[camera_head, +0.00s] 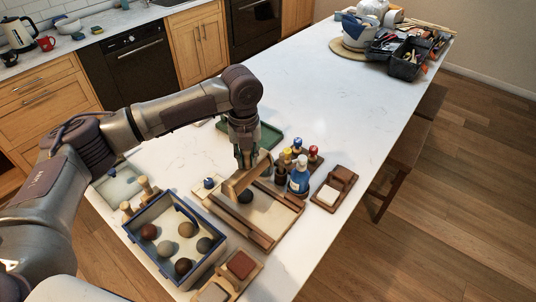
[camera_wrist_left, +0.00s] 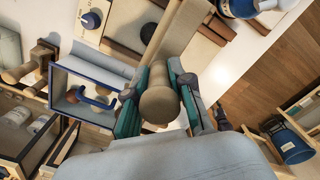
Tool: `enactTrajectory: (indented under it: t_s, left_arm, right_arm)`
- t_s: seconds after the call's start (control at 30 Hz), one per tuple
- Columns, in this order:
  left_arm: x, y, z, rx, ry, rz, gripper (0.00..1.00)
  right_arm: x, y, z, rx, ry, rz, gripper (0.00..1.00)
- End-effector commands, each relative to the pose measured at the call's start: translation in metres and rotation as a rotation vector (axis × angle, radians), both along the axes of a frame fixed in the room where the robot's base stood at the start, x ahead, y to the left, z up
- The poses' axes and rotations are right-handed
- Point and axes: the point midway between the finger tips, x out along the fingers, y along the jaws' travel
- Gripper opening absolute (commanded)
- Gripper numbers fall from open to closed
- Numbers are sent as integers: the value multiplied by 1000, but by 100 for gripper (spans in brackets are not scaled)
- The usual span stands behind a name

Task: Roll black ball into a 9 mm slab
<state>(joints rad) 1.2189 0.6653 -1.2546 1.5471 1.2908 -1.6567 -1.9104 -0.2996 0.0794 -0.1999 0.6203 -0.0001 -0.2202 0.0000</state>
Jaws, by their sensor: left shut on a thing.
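The black ball (camera_head: 245,196) sits on the pale rolling board (camera_head: 272,210), which has wooden rails along its sides. My left gripper (camera_head: 244,163) is above the board, shut on a wooden rolling pin (camera_head: 250,178). The pin is slanted across the board, just above or against the ball; I cannot tell whether they touch. In the left wrist view the pin's rounded handle (camera_wrist_left: 159,104) is between the two fingers of the left gripper (camera_wrist_left: 158,92), and its body runs to the top. My right gripper is not in view.
A blue-rimmed box (camera_head: 133,229) with several clay balls stands left of the board. A blue bottle (camera_head: 299,178) and coloured-top containers stand right. A green tray (camera_head: 266,139) lies behind. Small wooden trays (camera_head: 326,198) lie close by. The counter's far middle is clear.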

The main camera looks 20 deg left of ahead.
Motion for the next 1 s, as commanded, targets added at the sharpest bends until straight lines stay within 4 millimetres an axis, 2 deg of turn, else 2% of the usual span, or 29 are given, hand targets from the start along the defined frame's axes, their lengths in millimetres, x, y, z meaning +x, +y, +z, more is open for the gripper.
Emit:
enactTrajectory:
  t_s: [0.03, 0.17, 0.37, 0.7, 0.83, 1.0]
  left_arm:
    - [2, 8, 2, -2, 1, 0, 0]
    - [6, 18, -5, -2, 0, -8, 0]
    - [6, 19, -21, -2, -2, -11, 0]
    - [6, 19, -58, -1, -3, -10, 0]
    - [6, 19, -64, -2, -3, -10, 0]
    - [6, 19, -63, -2, -2, -10, 0]
  right_arm:
    - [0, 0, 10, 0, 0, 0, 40]
    - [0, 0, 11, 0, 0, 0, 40]
    - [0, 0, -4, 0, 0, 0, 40]
    - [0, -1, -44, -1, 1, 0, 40]
    - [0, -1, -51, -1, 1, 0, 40]
    - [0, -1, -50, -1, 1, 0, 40]
